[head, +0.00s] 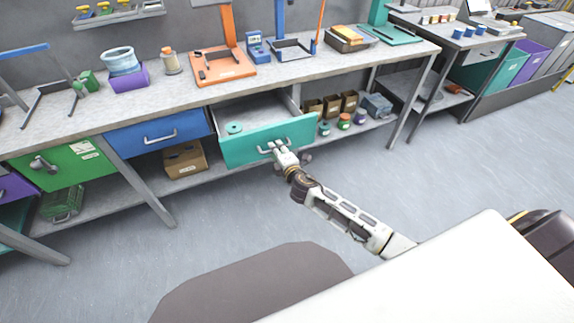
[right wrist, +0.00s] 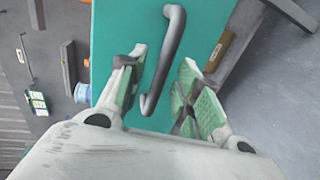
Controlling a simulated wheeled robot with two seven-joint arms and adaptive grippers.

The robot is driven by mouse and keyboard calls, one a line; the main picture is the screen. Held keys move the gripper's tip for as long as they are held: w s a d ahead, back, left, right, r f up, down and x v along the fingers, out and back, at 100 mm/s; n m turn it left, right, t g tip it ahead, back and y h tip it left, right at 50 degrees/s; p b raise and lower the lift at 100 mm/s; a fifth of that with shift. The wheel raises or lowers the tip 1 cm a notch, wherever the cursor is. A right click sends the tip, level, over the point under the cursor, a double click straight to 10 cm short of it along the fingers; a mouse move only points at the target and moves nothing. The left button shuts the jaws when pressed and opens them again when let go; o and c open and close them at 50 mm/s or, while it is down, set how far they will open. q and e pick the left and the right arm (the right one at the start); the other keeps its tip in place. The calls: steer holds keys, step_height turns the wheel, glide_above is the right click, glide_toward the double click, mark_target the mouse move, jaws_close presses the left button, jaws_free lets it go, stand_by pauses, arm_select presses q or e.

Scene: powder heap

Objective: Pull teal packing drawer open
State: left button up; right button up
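The teal packing drawer (head: 240,150) stands pulled out from under the long bench in the head view, its grey inside showing. A teal round item (head: 234,128) lies in it. The drawer's grey bar handle (head: 266,149) is on the front and also shows in the right wrist view (right wrist: 172,50). My right gripper (head: 280,152) is at the handle. In the right wrist view its two fingers (right wrist: 160,80) are spread apart, one on each side of the handle, with gaps visible. I cannot tell whether either finger touches it. My left gripper is out of view.
A closed blue drawer (head: 160,134) and a green drawer (head: 70,164) sit to the left. A cardboard box (head: 185,160) stands on the lower shelf, with jars (head: 344,121) further right. Bench legs stand on both sides. The floor in front is clear.

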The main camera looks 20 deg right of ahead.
steer(key=v, duration=1)
steer(key=shift+s, duration=0.25)
stand_by(0.8)
